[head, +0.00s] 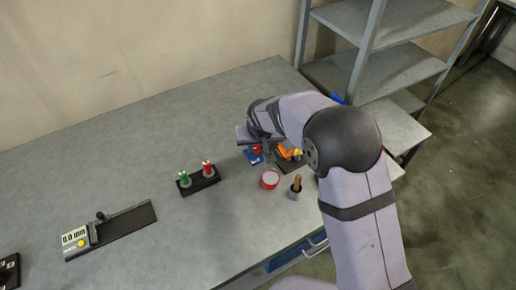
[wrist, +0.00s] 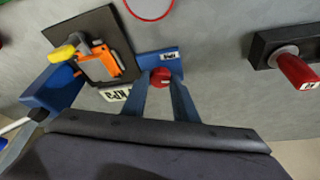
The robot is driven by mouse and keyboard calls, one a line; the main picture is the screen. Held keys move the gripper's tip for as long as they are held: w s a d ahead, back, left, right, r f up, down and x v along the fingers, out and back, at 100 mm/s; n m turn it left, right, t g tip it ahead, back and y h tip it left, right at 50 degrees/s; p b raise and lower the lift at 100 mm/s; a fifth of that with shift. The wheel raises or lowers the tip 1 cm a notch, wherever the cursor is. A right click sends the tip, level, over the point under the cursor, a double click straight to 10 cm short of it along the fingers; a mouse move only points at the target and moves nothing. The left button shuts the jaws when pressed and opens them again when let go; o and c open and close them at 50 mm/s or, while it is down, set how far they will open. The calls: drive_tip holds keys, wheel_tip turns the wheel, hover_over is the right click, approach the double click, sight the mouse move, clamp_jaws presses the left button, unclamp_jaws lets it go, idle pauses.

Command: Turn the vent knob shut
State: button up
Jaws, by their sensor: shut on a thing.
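A small red knob (wrist: 160,77) sits on a blue base (wrist: 172,61) with a white label too small to read; I take it to be the vent knob. My gripper (wrist: 160,88) comes from below in the wrist view, its two fingers one on each side of the red knob and shut on it. The fingers hide the knob's sides. In the head view the red knob (head: 257,149) and blue base (head: 252,157) show just below my wrist, partly covered by it, and the fingertips are hard to make out.
Close by stands an orange device with a yellow handle (wrist: 103,63) on a dark plate (wrist: 87,34). A red-rimmed dish (head: 270,180), a grey cup with a brown stick (head: 296,188) and a black rack (head: 202,184) with green and red pieces surround it.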

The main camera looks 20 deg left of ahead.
drive_tip(key=m+b, duration=0.1)
drive_tip(key=m+h+b, duration=0.1)
drive_tip(key=m+b, duration=0.1)
drive_tip(key=b, duration=0.1)
drive_tip(key=shift+a+f, duration=0.25)
drive_tip(key=shift+f, duration=0.05)
drive_tip(key=m+h+b, duration=0.1)
drive_tip(key=m, duration=0.1)
drive_tip(key=m+b, duration=0.1)
drive_tip(key=m, duration=0.1)
drive_tip(key=shift+a+r+h, duration=0.1)
drive_tip(key=shift+r+h, duration=0.1)
drive_tip(key=shift+h, duration=0.2)
drive_tip(key=m+h, duration=0.1)
drive_tip(key=m, duration=0.3)
drive_tip(key=shift+a+r+m+h+p, duration=0.2)
drive_tip(key=shift+m+h+p, duration=0.1)
drive_tip(key=shift+h, duration=0.1)
drive_tip(key=m+g+p, duration=0.1)
drive_tip(key=m+p, duration=0.1)
drive_tip(key=shift+w+m+h, duration=0.15)
drive_tip(key=shift+m+h, duration=0.25)
drive_tip(key=shift+m+g+p, duration=0.3)
drive_tip(key=shift+m+p, duration=0.15)
drive_tip(key=shift+m, duration=0.05)
drive_tip(key=shift+f, duration=0.1)
drive_tip(key=o, duration=1.1)
drive_tip(key=shift+c, duration=0.2)
